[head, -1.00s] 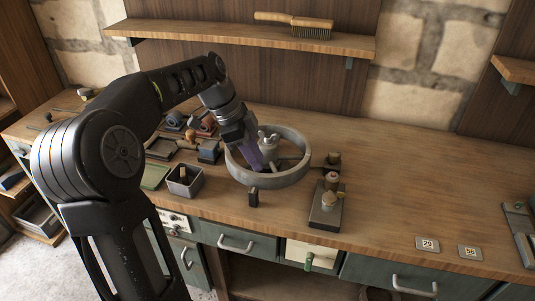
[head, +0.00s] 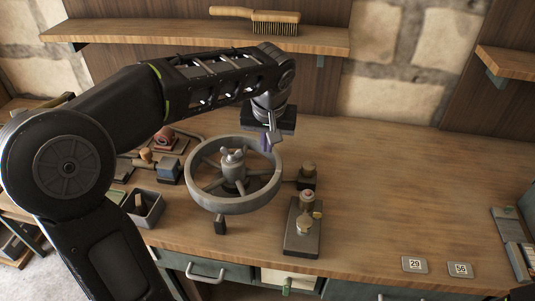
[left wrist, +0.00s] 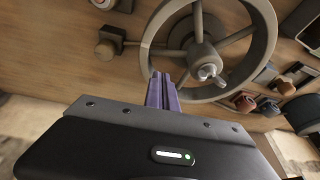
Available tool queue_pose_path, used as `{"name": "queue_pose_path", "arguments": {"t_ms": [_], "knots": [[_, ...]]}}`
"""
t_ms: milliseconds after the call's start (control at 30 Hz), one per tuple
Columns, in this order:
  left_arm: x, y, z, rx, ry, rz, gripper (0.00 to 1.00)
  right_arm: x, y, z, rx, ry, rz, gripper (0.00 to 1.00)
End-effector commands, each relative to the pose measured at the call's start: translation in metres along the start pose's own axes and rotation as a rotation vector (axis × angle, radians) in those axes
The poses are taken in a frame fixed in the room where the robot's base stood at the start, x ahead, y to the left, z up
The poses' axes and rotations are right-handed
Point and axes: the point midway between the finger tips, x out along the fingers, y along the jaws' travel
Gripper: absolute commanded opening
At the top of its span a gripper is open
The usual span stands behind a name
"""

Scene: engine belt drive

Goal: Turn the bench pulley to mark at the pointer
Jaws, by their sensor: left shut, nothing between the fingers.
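The bench pulley (head: 203,201) is a grey spoked wheel standing on the bench, with a hub (head: 233,169) topped by a lobed knob. It also fills the upper part of the left wrist view (left wrist: 268,50). A small dark block (head: 220,226), perhaps the pointer, stands just in front of the rim. I cannot make out a mark on the rim. My left gripper (head: 268,142) is shut and empty at the pulley's far right rim; its purple fingers also show in the left wrist view (left wrist: 161,88). Whether they touch the rim is unclear. My right gripper is not in view.
A dark tensioner-like fixture (head: 303,232) with a brass knob stands right of the pulley. An open grey bin (head: 147,212) is at its left. Number tags (head: 414,264) lie at the front right. The bench's right middle is clear. A brush (head: 275,22) rests on the shelf.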

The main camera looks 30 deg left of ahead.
Motion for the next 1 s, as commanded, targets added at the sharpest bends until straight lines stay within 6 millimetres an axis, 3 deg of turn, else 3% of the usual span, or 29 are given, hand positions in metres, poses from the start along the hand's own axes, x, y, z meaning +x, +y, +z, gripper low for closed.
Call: {"name": "queue_pose_path", "arguments": {"t_ms": [200,633,767,1000], "knots": [[0.0,0.0,-0.002,-0.188,0.008,0.0,0.0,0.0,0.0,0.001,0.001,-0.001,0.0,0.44],[0.005,-0.001,-0.002,-0.19,0.004,0.0,0.0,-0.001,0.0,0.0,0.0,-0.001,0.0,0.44],[0.018,-0.001,-0.002,-0.189,0.003,-0.001,0.0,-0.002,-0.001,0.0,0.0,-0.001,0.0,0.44],[0.057,-0.001,-0.001,-0.19,0.0,-0.002,0.0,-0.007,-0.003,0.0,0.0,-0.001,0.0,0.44]]}}
